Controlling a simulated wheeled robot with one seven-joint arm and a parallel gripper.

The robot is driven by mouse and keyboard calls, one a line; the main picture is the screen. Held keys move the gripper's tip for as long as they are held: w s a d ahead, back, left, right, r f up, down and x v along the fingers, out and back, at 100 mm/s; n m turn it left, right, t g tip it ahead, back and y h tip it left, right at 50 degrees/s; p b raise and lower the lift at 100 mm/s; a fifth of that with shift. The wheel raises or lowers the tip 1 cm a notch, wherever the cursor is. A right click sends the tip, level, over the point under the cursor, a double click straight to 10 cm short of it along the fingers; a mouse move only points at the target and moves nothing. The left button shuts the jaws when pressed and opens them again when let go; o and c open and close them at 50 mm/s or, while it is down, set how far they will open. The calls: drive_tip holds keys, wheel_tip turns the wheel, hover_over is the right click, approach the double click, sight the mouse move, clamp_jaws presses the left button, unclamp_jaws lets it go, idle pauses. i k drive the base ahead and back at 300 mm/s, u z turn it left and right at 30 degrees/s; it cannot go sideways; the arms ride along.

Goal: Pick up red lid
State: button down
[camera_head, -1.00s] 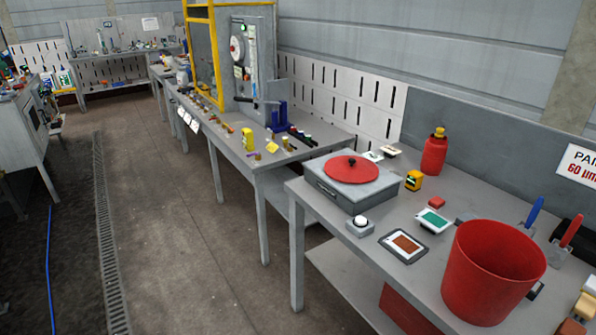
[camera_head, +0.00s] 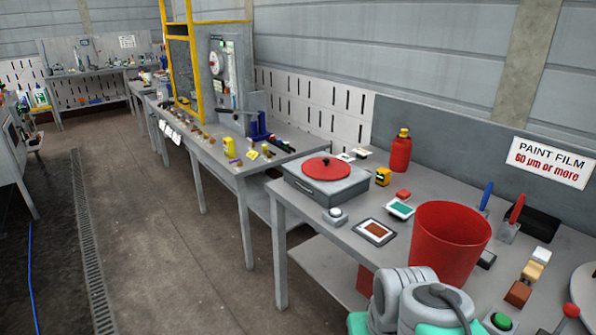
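The red lid (camera_head: 326,168) is a flat red disc with a small dark knob in its middle. It lies on top of a grey square box (camera_head: 325,193) at the left end of the near table. My gripper is not visible in the head view. A grey and white rounded arm link (camera_head: 425,297), which appears to be mine, shows at the bottom right, in front of the table and apart from the lid.
A second workbench (camera_head: 225,160) stands farther left.

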sight(323, 169)
drive_tip(key=u, duration=0.15)
drive_tip(key=i, duration=0.55)
drive_tip(key=u, duration=0.7)
drive_tip(key=i, duration=2.15)
drive_tip(key=u, duration=0.05)
